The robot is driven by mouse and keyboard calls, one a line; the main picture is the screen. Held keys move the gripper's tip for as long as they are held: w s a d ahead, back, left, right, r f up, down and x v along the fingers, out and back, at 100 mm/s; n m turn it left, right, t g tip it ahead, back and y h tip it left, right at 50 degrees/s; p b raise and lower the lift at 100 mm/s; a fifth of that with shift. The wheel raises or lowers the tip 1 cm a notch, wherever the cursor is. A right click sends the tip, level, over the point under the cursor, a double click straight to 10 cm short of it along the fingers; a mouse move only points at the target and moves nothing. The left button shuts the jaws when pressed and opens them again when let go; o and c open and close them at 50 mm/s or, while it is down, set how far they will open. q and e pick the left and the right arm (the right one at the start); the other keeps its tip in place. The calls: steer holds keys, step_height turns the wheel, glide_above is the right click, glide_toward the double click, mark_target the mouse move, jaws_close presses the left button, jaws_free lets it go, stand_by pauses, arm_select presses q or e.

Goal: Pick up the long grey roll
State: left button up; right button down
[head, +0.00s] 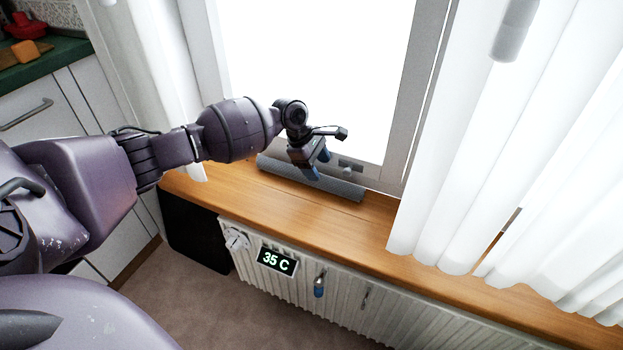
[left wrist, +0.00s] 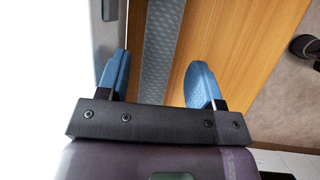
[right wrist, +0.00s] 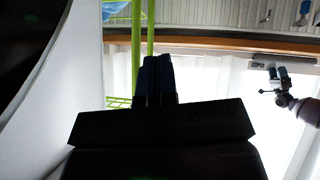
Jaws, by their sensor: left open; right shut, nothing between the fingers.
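The long grey roll (head: 342,188) lies lengthwise on the wooden windowsill (head: 300,215), close to the window frame. My left gripper (head: 317,168) is open over the roll, fingers pointing down. In the left wrist view the roll (left wrist: 163,40) runs between the two blue fingers (left wrist: 160,65), nearer the left one. I cannot tell how far the fingertips are above the sill. Part of the roll is hidden behind the left gripper in the head view. My right gripper (right wrist: 157,65) is shut and empty, away from the roll; it is outside the head view.
White curtains (head: 520,150) cover the sill's right part. Green bars (right wrist: 136,40) stand near my right gripper.

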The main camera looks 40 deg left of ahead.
mark_target(324, 177)
arm_select(q)
steer(key=shift+x, duration=0.8)
steer(key=b+x, duration=0.3)
steer(key=x, duration=0.1)
steer(key=shift+s+a+f, duration=0.1)
steer(key=shift+f, duration=0.2)
arm_select(e)
steer(key=shift+w+d+f+m+t, duration=0.1)
steer(key=shift+d+m+t, duration=0.1)
steer(key=shift+t, duration=0.15)
steer(key=shift+w+d+m+t, duration=0.1)
steer(key=shift+m+t, duration=0.1)
steer(key=shift+t, duration=0.15)
arm_select(q)
steer(key=shift+c, duration=0.2)
steer(key=c, duration=0.5)
